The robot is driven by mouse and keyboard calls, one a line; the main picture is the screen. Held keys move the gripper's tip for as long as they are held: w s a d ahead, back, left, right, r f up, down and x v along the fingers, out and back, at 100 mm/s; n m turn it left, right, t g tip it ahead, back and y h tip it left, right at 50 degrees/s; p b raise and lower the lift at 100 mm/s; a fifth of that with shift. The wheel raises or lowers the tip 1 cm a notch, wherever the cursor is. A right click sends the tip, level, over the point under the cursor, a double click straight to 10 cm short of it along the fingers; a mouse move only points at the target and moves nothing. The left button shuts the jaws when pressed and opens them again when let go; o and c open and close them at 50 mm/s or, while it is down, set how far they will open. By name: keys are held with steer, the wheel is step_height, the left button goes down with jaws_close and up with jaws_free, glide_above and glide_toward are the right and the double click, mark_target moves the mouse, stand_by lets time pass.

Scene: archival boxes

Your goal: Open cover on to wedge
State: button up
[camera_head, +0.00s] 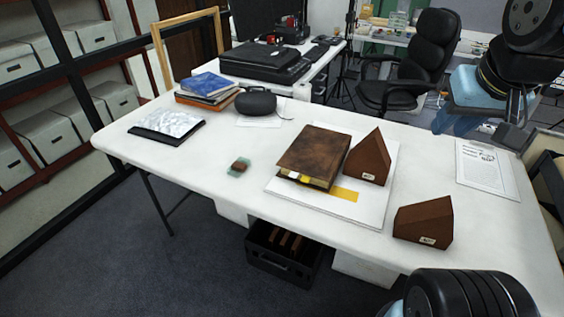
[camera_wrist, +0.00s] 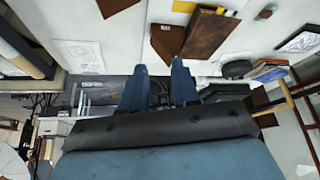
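The brown leather-covered book (camera_head: 315,155) lies closed on a white board (camera_head: 300,198) with a yellow strip, on the white table. One brown wedge (camera_head: 368,158) stands on the board beside the book's right edge. A second brown wedge (camera_head: 424,220) stands on the table near the front edge, right of the board. The wrist view shows the book (camera_wrist: 207,35) and the wedge (camera_wrist: 168,40) beside it, upside down. My gripper (camera_wrist: 159,66) is open and empty, its blue fingers apart. It is up at the right, away from the book.
A small green and brown object (camera_head: 238,167) lies left of the board. A printed sheet (camera_head: 487,168) lies at the right. Stacked books (camera_head: 208,88), a black speaker (camera_head: 256,102) and a dark-edged picture (camera_head: 168,123) occupy the left. A black crate (camera_head: 282,256) sits under the table.

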steer(key=shift+w, duration=0.1)
steer(key=w+a+f+n+g+h, duration=0.3)
steer(key=w+a+f+n+g, duration=0.1)
steer(key=w+f+n, duration=0.6)
steer(key=m+t+h, duration=0.3)
steer(key=m+t, duration=1.2)
steer(key=m, duration=1.7)
glide_toward(282, 167)
steer(key=x, duration=0.8)
steer(key=shift+a+f, duration=0.1)
steer(key=shift+f, duration=0.05)
